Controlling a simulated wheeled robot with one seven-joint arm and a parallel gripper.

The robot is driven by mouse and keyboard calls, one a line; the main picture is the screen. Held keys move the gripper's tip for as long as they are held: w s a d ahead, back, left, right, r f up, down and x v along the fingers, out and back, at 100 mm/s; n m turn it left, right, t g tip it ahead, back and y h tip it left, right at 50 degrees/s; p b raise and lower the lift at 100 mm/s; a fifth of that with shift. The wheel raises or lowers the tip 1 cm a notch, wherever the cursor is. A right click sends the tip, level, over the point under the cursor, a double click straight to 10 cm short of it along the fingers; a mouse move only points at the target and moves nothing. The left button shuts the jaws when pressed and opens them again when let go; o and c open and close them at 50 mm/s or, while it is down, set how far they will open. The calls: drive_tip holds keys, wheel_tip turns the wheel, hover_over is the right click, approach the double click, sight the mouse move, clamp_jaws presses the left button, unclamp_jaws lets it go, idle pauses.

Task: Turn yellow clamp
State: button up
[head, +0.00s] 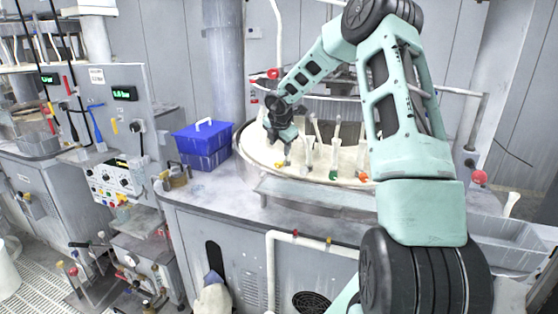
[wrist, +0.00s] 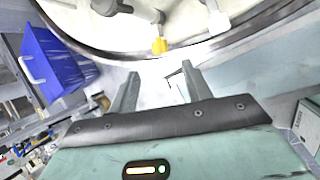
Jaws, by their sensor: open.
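The yellow clamp (wrist: 159,45) is a small yellow knob at the near rim of the round cream platen (wrist: 215,30). In the head view the yellow clamp (head: 279,164) is a small spot low on the platen's left part, close to my gripper. My gripper (wrist: 160,72) is open and empty in the wrist view. The clamp shows beyond the fingertips, roughly in line with the gap between them, and appears apart from both. In the head view my gripper (head: 288,158) hangs over the platen (head: 262,152), and its fingers are too small to read clearly.
A green clamp (head: 333,175) and an orange-red one (head: 363,177) sit further right on the platen, near upright pale handles (head: 309,150). A blue lidded box (head: 202,145) stands left of the platen. A metal rim and front ledge (head: 310,195) border it.

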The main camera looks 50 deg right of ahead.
sight(279, 162)
drive_tip(key=p+x, duration=0.2)
drive_tip(key=x, duration=0.8)
drive_tip(key=shift+w+f, duration=0.15)
drive_tip(key=c, duration=1)
